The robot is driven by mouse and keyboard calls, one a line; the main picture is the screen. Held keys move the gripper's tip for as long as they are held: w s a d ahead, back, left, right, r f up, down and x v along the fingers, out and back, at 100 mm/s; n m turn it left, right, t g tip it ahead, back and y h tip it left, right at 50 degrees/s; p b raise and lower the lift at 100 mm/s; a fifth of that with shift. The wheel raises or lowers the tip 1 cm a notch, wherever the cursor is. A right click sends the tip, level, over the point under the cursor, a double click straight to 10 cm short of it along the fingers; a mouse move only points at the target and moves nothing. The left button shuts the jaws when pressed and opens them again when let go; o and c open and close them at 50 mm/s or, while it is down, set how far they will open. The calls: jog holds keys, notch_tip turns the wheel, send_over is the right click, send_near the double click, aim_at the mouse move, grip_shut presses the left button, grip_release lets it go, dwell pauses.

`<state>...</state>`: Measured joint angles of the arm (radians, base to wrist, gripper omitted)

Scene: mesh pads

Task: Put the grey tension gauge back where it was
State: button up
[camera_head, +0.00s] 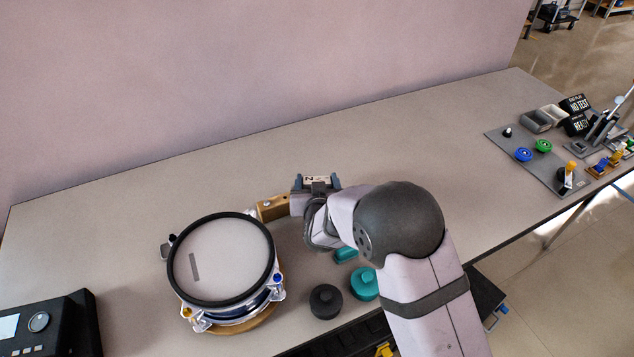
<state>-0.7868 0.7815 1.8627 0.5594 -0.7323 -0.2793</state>
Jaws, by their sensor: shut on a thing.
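My gripper (316,182) is past the wrist, to the right of the drum and above the table. It is shut on what looks like the grey tension gauge; only a pale strip with dark marking shows between the fingers, and my wrist hides the rest. The round drum with a pale mesh head (228,255) and black rim stands on a wooden base at left. A tan block (272,206) with a pale end is between the drum and my wrist; I cannot tell what it is fixed to.
A dark knobbed round piece (325,301) and a teal one (364,284) stand in front of my wrist; another teal piece (346,255) is partly hidden. A black device (55,325) is at lower left. A grey board (545,160) with coloured knobs is at right. The table's back is clear.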

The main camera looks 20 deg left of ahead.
jog(key=shift+f, duration=0.1)
jog(key=shift+f, duration=0.15)
jog(key=o, duration=1.6)
jog(key=shift+f, duration=0.15)
jog(key=shift+o, duration=0.2)
jog(key=shift+r, duration=0.25)
jog(key=b+v, duration=0.1)
jog(key=v, duration=1.1)
jog(key=shift+f, duration=0.15)
jog(key=shift+d, duration=0.15)
